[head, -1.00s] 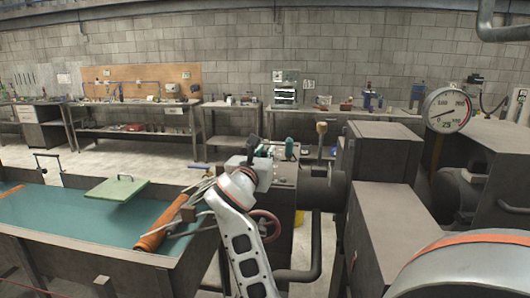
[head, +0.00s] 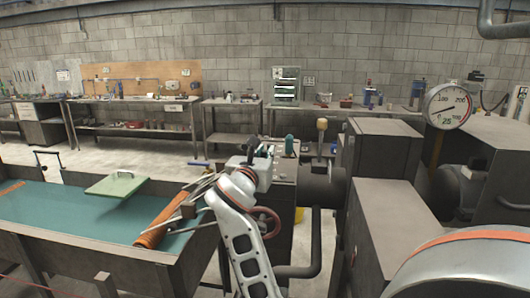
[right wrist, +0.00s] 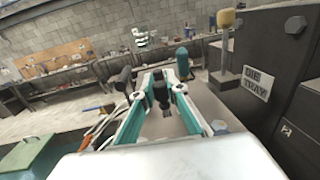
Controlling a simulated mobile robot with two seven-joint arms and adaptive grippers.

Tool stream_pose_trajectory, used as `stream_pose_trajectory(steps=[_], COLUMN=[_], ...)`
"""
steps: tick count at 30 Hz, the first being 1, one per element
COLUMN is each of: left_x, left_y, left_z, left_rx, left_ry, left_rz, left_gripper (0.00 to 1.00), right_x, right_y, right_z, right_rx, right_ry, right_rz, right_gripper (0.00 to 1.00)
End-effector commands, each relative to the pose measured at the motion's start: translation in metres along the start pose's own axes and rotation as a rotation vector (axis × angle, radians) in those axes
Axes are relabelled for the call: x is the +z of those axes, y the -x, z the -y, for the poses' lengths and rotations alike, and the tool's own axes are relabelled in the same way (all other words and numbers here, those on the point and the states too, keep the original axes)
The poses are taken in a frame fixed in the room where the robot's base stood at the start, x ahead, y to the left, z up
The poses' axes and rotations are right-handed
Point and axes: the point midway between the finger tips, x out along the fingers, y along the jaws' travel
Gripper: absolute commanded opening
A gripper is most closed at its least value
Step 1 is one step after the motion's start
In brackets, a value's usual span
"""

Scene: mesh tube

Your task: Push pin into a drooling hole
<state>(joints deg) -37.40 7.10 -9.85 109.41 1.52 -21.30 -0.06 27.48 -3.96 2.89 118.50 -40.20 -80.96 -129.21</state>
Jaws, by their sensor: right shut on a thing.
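My right gripper (head: 262,152) is over the top of the dark machine block beside the trough. In the right wrist view the right gripper (right wrist: 160,84) has its teal fingers on both sides of a dark, upright, pin-like piece (right wrist: 161,94) and is shut on it. The lower end of this piece is hard to make out. My left gripper is in neither view.
A teal-handled item (right wrist: 182,62) and a yellow-headed post (right wrist: 226,35) stand beyond the gripper. A "DIE TRAY" label (right wrist: 257,83) is at right. The trough (head: 75,215) holds an orange roll (head: 160,222) and a green lid (head: 117,186). A gauge (head: 447,106) stands at right.

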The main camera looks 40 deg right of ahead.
Motion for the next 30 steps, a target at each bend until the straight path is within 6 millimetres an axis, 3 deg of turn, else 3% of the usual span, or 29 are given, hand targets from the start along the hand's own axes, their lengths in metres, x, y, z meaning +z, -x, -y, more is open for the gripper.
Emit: stream_pose_trajectory(steps=[30], left_x=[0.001], left_y=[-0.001], left_z=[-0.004], left_rx=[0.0], left_ry=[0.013], left_rz=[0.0], left_gripper=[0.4], right_x=[-0.011], right_y=[0.0], right_z=[0.0], right_rx=[0.0], right_ry=[0.001], right_rz=[0.0], right_gripper=[0.0])
